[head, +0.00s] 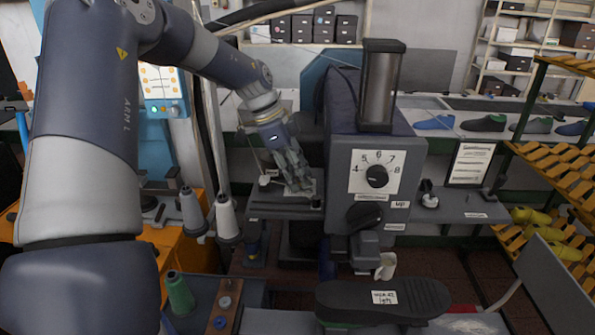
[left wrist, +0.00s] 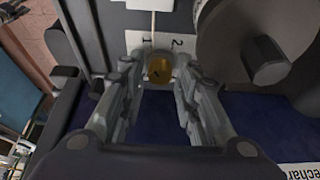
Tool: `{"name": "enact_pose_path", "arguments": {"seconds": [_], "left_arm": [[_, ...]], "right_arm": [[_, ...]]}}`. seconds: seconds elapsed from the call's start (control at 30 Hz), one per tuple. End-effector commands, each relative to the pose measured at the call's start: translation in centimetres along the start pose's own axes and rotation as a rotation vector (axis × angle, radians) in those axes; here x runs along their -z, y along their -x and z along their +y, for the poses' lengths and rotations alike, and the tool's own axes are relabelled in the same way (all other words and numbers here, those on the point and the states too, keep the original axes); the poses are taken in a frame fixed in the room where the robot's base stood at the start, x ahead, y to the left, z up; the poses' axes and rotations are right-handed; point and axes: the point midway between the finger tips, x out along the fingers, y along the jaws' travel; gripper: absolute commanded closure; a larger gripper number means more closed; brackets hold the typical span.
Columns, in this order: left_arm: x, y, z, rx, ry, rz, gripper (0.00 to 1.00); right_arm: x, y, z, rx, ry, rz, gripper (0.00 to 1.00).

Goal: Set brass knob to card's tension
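The brass knob (left wrist: 160,69) shows in the left wrist view, in front of a white plate (left wrist: 160,42) marked 1 and 2. My left gripper (left wrist: 158,75) has one finger on each side of the knob, with a gap that seems to remain on both sides. In the head view my left gripper (head: 298,183) is at the left side of the grey machine (head: 340,150) and the brass knob cannot be made out. A white printed card (head: 470,164) stands at the right; its text is too small to read. My right gripper is not in view.
The machine's front has a black knob (head: 376,177) on a 4-to-8 dial, and a dark knob (head: 364,215) below. A large grey round part (left wrist: 255,45) is close right of my fingers. Thread cones (head: 228,218) stand left. A black sole-shaped pedal (head: 420,296) is below.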

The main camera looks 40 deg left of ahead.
Motion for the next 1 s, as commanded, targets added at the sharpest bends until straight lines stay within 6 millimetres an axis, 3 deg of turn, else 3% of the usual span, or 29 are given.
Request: {"name": "enact_pose_path", "arguments": {"seconds": [0.13, 0.27, 0.67, 1.0], "left_arm": [[0.0, 0.0, 0.0, 0.000, 0.000, 0.000, 0.71], [0.0, 0.0, 0.0, 0.000, 0.000, 0.000, 1.00], [0.0, 0.1, -0.1, -0.013, -0.036, 0.002, 1.00], [0.0, 0.0, -0.3, -0.099, -0.241, 0.002, 1.00]], "right_arm": [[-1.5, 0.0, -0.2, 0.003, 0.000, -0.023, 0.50], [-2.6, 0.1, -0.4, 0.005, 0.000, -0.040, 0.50], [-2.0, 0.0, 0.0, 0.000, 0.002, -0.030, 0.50], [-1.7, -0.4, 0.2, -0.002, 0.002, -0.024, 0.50]]}}
